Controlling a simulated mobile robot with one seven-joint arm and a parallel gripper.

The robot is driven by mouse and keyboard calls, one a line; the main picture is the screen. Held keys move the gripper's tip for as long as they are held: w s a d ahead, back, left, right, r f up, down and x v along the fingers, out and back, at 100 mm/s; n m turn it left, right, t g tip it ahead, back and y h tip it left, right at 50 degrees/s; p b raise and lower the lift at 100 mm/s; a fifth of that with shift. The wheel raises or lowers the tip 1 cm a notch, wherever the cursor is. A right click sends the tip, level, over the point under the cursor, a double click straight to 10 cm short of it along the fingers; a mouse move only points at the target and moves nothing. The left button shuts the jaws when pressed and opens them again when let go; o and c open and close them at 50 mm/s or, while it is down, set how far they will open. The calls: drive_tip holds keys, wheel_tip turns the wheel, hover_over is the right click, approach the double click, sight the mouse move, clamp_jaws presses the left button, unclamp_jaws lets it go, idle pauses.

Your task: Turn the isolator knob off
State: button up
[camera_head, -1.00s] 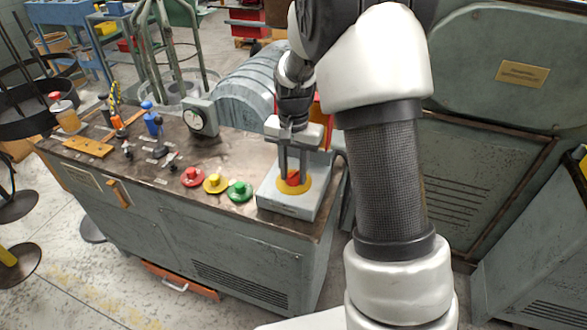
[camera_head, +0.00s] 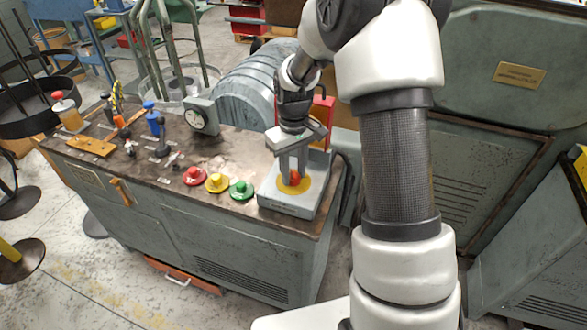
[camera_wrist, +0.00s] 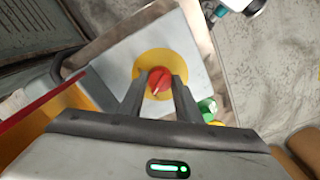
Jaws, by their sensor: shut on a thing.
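The isolator knob (camera_head: 295,178) is red and sits on a round yellow plate (camera_head: 304,188) on top of a grey box (camera_head: 288,205), at the right end of the console. My gripper (camera_head: 293,174) reaches down from above and is shut on the knob, one finger on each side. In the wrist view the red knob (camera_wrist: 158,80) shows between the fingers, with a pale line on its top, in front of the yellow plate (camera_wrist: 160,56). The fingers partly hide the knob in the head view.
Red (camera_head: 194,175), yellow (camera_head: 217,182) and green (camera_head: 241,189) buttons stand left of the box on the console top (camera_head: 130,165). A dial gauge (camera_head: 200,117) and small levers stand farther left. A red panel (camera_head: 322,112) rises behind my gripper.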

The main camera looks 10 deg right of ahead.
drive_tip(key=shift+r+n+p, duration=0.1)
drive_tip(key=shift+n+p, duration=0.2)
drive_tip(key=shift+n, duration=1)
drive_tip(key=o, duration=1.1)
drive_tip(key=shift+c, duration=0.2)
